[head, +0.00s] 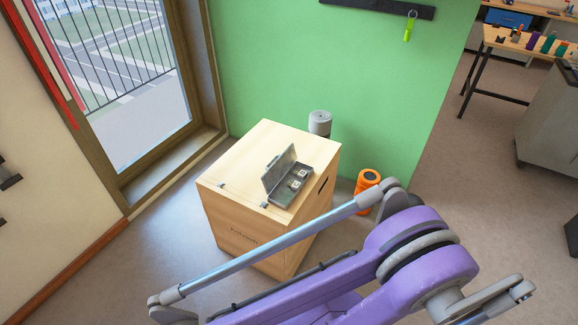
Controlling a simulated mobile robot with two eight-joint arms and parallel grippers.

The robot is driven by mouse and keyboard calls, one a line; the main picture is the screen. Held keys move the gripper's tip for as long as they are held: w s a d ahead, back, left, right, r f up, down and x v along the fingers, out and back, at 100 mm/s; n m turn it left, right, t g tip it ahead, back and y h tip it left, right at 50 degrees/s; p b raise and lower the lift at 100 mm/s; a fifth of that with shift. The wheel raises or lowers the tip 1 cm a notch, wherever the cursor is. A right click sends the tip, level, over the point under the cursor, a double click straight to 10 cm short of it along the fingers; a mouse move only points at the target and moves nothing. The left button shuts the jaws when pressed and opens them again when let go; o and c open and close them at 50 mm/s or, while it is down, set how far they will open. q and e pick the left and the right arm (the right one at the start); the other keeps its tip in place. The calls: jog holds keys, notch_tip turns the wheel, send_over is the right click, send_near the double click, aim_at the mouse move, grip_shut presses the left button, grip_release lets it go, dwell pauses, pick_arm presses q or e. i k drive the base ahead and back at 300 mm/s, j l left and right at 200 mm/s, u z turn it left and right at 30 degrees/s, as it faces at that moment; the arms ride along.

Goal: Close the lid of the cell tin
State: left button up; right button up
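The cell tin (284,200) is a small grey-green case on top of a wooden box. Its lid (279,166) stands open, raised steeply along the tin's left side. Small pale, squarish items show inside the tin. A purple arm of mine crosses the lower right of the head view, in front of the wooden box's lower part. I cannot make out a gripper on either side, and nothing of mine is seen touching the tin or lid.
The wooden box (245,225) stands near a green wall (300,60). A grey cylinder (320,122) and an orange container (367,180) stand close to it. A glazed door (130,80) is at left.

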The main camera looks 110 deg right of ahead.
aim_at(273, 173)
jog(key=k+u, duration=0.2)
jog(key=k, duration=0.25)
jog(key=k+j+u, duration=0.25)
jog(key=k, duration=0.2)
jog(key=l+u, duration=0.15)
jog(key=u, duration=5.25)
jog(key=k+j, duration=0.3)
jog(key=j, duration=0.15)
jog(key=k+j+u, duration=0.15)
jog(key=j, duration=0.3)
jog(key=k+j, duration=0.3)
jog(key=j, duration=0.2)
jog(key=k+j, duration=0.3)
jog(key=j, duration=0.15)
jog(key=k+j, duration=0.3)
jog(key=j, duration=0.2)
jog(key=k+j, duration=0.3)
jog(key=j, duration=0.15)
jog(key=k+j, duration=0.3)
jog(key=j, duration=0.2)
jog(key=k+j, duration=0.3)
jog(key=j, duration=0.2)
